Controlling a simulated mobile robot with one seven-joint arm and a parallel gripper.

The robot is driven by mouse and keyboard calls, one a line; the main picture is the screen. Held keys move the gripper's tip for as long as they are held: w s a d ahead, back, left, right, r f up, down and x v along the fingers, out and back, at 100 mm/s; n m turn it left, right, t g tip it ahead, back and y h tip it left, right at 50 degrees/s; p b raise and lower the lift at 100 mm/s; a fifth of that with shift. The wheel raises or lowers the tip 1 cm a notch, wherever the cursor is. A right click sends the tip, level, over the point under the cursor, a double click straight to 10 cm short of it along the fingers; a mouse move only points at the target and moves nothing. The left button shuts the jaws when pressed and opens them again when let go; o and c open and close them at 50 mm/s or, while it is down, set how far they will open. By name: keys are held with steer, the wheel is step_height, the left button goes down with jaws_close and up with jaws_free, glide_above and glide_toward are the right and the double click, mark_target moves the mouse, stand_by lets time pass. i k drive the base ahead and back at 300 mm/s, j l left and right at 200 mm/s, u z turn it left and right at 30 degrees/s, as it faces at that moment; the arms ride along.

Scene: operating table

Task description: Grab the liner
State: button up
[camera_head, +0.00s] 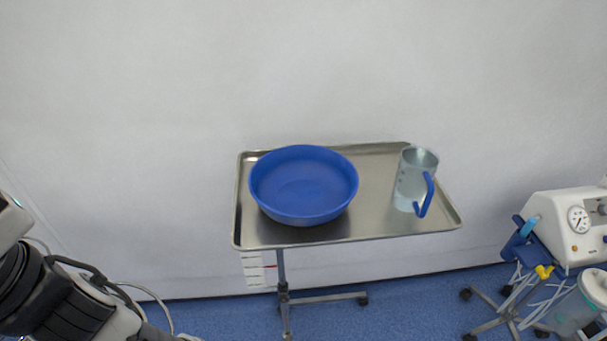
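A translucent, pale grey-green cup-shaped container (412,178), which looks like the liner, stands upright on the right part of a metal tray (375,225). A blue handle (425,195) is on its front right side. Its top looks open. My arm shows at the lower left edge, well apart from the tray. The fingers of my gripper are not visible.
A wide blue bowl (303,187) sits on the left part of the tray, with bare metal between it and the container. The tray stands on a wheeled stand (284,297) near a pale wall. A white device with a gauge (570,225), hoses and a clear canister (575,310) stands at right.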

mark_target(305, 186)
steer(key=i+l+u, duration=0.1)
steer(key=l+u, duration=0.25)
steer(key=l, duration=0.4)
steer(key=l+u, duration=0.3)
steer(key=l, duration=0.4)
steer(key=l+u, duration=0.35)
steer(key=l, duration=0.4)
steer(key=l+z, duration=0.1)
steer(key=i+l, duration=0.05)
